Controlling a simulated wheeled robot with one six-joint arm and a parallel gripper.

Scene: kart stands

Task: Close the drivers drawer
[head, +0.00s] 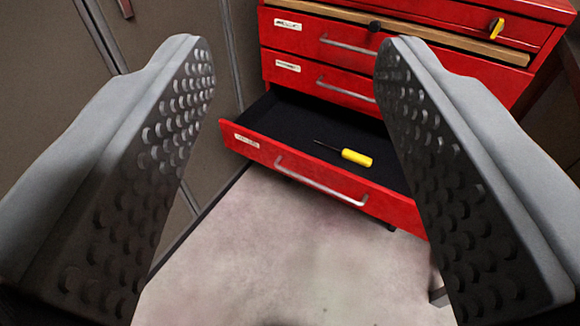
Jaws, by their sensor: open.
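A red tool cabinet (292,53) stands ahead at the upper right. Its lowest visible drawer (235,141) is pulled out and has a dark lining. A screwdriver with a yellow handle (356,157) lies in it. The drawer's silver bar handle (320,182) runs across its red front. The drawer labels are too small to read. My gripper (290,55) is open and empty, with its two grey dimpled fingers on either side of the picture. The open drawer shows between the fingers, apart from them. The right finger hides part of the drawer's right side.
Two drawers above (290,66) are shut, with silver handles. A wooden board (440,38) near the cabinet top has a yellow-handled tool and a dark knob by it. Grey-brown locker doors (180,20) stand at the left. The pale floor (270,250) before the drawer is clear.

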